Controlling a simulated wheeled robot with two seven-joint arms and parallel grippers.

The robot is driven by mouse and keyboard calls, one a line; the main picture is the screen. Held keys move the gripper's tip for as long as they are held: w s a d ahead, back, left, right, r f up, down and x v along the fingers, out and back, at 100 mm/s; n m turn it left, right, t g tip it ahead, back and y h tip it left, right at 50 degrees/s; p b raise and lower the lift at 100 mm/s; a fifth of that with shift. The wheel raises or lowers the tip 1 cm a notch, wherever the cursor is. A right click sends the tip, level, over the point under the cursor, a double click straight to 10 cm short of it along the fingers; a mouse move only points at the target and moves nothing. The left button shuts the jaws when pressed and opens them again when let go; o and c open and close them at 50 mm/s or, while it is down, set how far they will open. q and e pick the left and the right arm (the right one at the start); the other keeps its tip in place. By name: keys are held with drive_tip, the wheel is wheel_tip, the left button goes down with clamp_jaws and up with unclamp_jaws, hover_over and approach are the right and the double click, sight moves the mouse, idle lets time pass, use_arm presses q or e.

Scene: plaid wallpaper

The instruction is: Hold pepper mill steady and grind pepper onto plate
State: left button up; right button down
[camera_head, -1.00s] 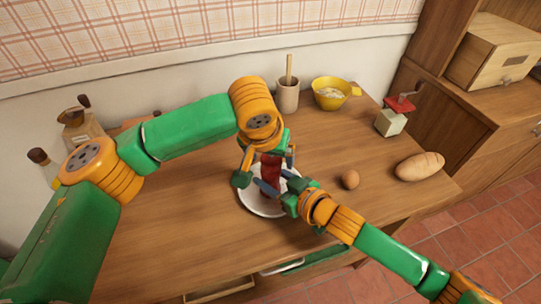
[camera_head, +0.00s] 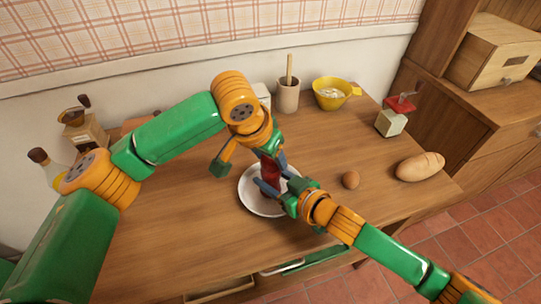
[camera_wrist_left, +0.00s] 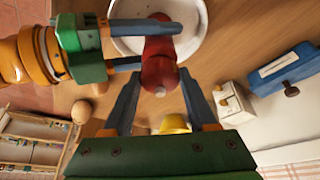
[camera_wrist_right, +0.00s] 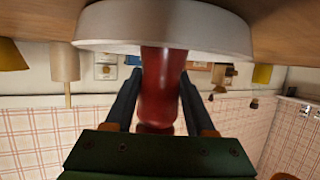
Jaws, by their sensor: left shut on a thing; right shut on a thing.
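The red pepper mill (camera_head: 271,173) stands upright over the white plate (camera_head: 251,203); the left wrist view shows its rounded top (camera_wrist_left: 160,72) with a small silver tip. My left gripper (camera_head: 273,156) comes from above and is shut on the mill's upper part. My right gripper (camera_head: 277,182) comes in low from the right and is shut on the mill's body, its fingers on either side. No ground pepper can be made out.
An egg (camera_head: 351,180) and a bread loaf (camera_head: 420,166) lie to the right. A red-topped box grinder (camera_head: 391,123), yellow bowl (camera_head: 330,100) and wooden cup (camera_head: 288,98) stand behind. The table's front left is clear.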

use_arm(q)
drive_tip(key=m+g, duration=0.1)
drive_tip(key=m, duration=0.2)
drive_tip(key=m+h, duration=0.1)
drive_tip(key=m, duration=0.2)
drive_tip(key=shift+w+a+g+h, duration=0.1)
drive_tip(key=shift+w+g+h, duration=0.1)
drive_tip(key=shift+g+h, duration=0.15)
drive_tip(key=shift+m, duration=0.4)
drive_tip(key=o, duration=1.4)
drive_tip(key=v, duration=1.2)
drive_tip(key=shift+w, duration=0.15)
